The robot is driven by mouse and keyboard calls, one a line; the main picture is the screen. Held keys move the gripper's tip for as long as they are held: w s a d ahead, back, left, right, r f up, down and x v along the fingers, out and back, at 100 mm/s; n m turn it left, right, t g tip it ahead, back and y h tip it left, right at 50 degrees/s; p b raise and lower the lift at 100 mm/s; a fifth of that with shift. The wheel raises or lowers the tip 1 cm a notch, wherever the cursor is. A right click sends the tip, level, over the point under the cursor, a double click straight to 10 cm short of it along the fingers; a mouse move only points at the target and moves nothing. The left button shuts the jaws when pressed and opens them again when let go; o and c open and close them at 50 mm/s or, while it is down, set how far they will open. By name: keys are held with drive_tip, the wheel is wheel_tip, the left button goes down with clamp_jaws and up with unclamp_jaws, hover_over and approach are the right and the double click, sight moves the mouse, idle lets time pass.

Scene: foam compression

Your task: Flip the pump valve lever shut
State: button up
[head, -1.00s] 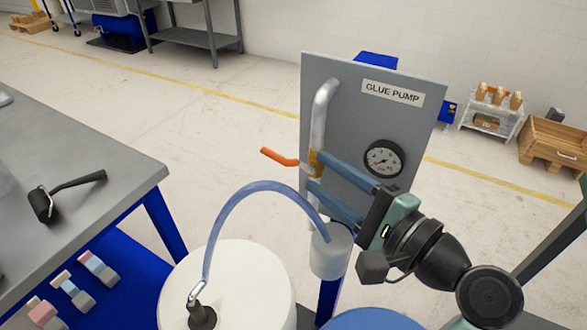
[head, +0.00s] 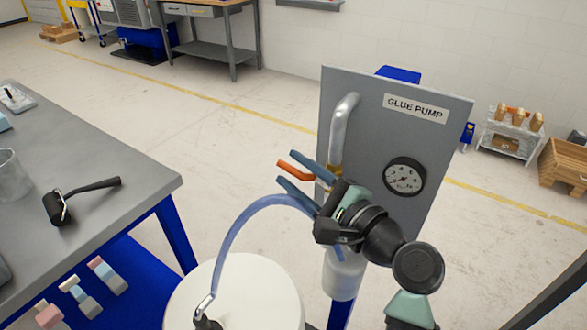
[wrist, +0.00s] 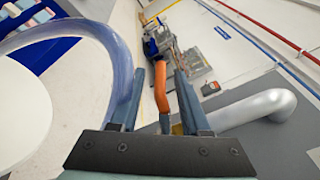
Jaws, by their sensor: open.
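The orange valve lever (head: 296,171) sticks out to the left from the pipe on the grey GLUE PUMP panel (head: 440,150). My gripper (head: 287,167) is open, with one blue finger above the lever and the other below it in the head view. In the wrist view the lever (wrist: 161,90) runs between the two open fingers (wrist: 160,75). I cannot tell whether either finger touches it. The valve body is mostly hidden behind my gripper. The metal pipe (head: 341,130) rises above it, and a round gauge (head: 404,177) is to the right.
A clear blue hose (head: 240,230) arches just left of my gripper, down to a white drum (head: 245,290). It passes close to the left finger in the wrist view. A grey table (head: 100,180) with a black roller (head: 75,197) stands at the left.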

drive_tip(key=shift+w+a, duration=0.3)
drive_tip(key=shift+w, duration=0.05)
drive_tip(key=shift+c, duration=0.4)
clamp_jaws()
idle(0.9)
